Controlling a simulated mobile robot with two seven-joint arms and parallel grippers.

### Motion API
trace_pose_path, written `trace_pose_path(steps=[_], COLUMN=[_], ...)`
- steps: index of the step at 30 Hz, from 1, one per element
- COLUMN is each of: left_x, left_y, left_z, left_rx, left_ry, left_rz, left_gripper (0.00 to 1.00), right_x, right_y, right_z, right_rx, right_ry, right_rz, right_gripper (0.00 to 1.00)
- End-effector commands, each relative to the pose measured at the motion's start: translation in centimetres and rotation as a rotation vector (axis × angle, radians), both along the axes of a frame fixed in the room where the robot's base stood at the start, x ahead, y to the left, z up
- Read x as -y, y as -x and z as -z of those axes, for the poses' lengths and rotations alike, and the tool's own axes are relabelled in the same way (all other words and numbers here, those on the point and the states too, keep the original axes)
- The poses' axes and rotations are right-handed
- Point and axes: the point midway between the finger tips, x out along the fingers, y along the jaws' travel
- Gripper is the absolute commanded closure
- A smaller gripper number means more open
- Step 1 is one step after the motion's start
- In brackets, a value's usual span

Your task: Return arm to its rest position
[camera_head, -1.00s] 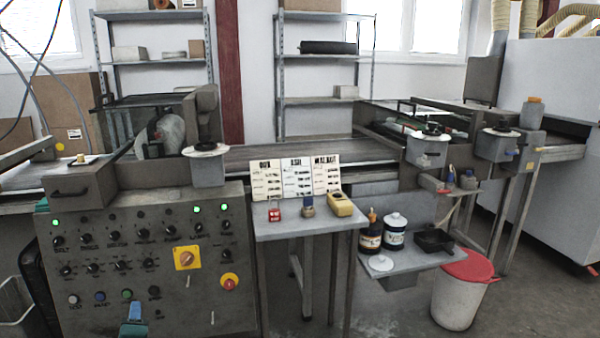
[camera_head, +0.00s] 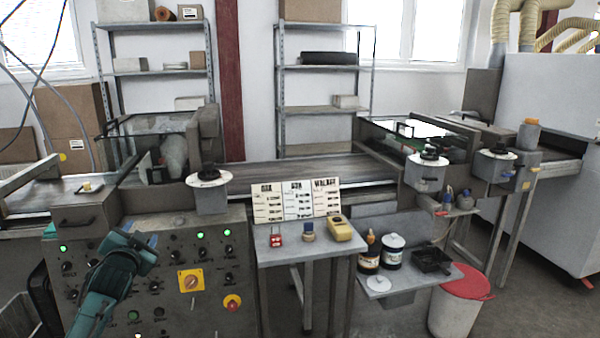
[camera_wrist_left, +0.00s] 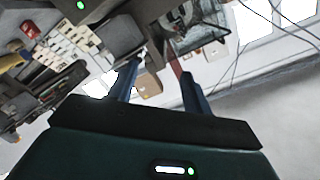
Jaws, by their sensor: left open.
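My left arm is teal and comes up from the lower left in the head view. Its gripper (camera_head: 146,242) is in front of the top of the grey control panel (camera_head: 185,255). In the left wrist view the two blue fingers of the gripper (camera_wrist_left: 160,77) stand apart with nothing held between them. The wrist view is tilted and shows the room beyond the fingers. My right gripper is not in view.
A small grey table (camera_head: 290,250) stands right of the panel, with white sheets (camera_head: 297,200), a red item and a yellow device (camera_head: 340,229). Bottles and a black tray (camera_head: 432,260) are on a lower shelf. A red-lidded bin (camera_head: 460,303) stands on the floor.

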Motion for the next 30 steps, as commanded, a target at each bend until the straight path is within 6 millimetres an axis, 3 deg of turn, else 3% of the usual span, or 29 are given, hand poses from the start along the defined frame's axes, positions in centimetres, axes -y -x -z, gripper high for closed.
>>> trace_pose_path(steps=[4,11,14,17,21,27,30], left_x=[2.0,6.8,9.1,11.9,16.2,20.9,22.3], left_y=[-0.4,4.7,8.0,12.4,20.6,31.9,35.8], left_z=[-0.5,8.4,12.4,16.6,21.9,25.5,25.9], left_rx=[0.09,-0.035,-0.097,-0.17,-0.287,-0.427,-0.473], left_ry=[0.375,0.4,0.42,0.449,0.515,0.623,0.666], left_rz=[0.076,0.131,0.156,0.185,0.221,0.242,0.239], left_gripper=[0.51,0.51,0.51,0.51,0.51,0.51,0.51], right_x=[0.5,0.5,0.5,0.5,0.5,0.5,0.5], right_y=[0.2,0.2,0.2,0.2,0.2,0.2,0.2], right_z=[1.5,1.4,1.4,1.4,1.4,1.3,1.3], right_rx=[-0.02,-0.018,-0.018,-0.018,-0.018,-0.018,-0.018], right_ry=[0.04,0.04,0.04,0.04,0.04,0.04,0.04], right_rz=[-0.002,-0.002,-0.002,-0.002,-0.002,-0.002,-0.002], right_gripper=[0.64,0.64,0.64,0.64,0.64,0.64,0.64])
